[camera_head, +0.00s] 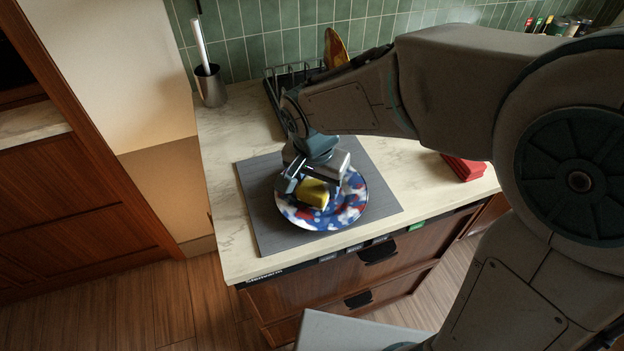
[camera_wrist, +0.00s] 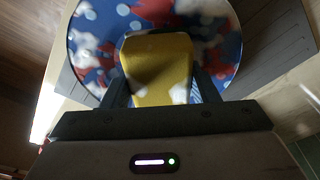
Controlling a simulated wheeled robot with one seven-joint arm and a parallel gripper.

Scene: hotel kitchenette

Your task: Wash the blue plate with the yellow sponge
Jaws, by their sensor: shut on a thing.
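The blue plate (camera_head: 345,208), with red and white blotches, lies on a grey mat (camera_head: 262,228) on the counter. The yellow sponge (camera_head: 312,193) is over the left-middle part of the plate, in my gripper (camera_head: 306,187). In the wrist view, my gripper (camera_wrist: 160,92) is shut on the sponge (camera_wrist: 160,65), with one finger on each side. The plate (camera_wrist: 90,45) shows behind the sponge there. The sponge seems to be at or just above the plate's surface; I cannot tell if they touch.
A metal holder (camera_head: 210,88) with a white-handled thing stands at the back left. A dark dish rack (camera_head: 280,88) with an orange-patterned plate (camera_head: 336,48) is at the back, partly behind my arm. Red folded things (camera_head: 464,167) lie at the right. The counter left of the mat is clear.

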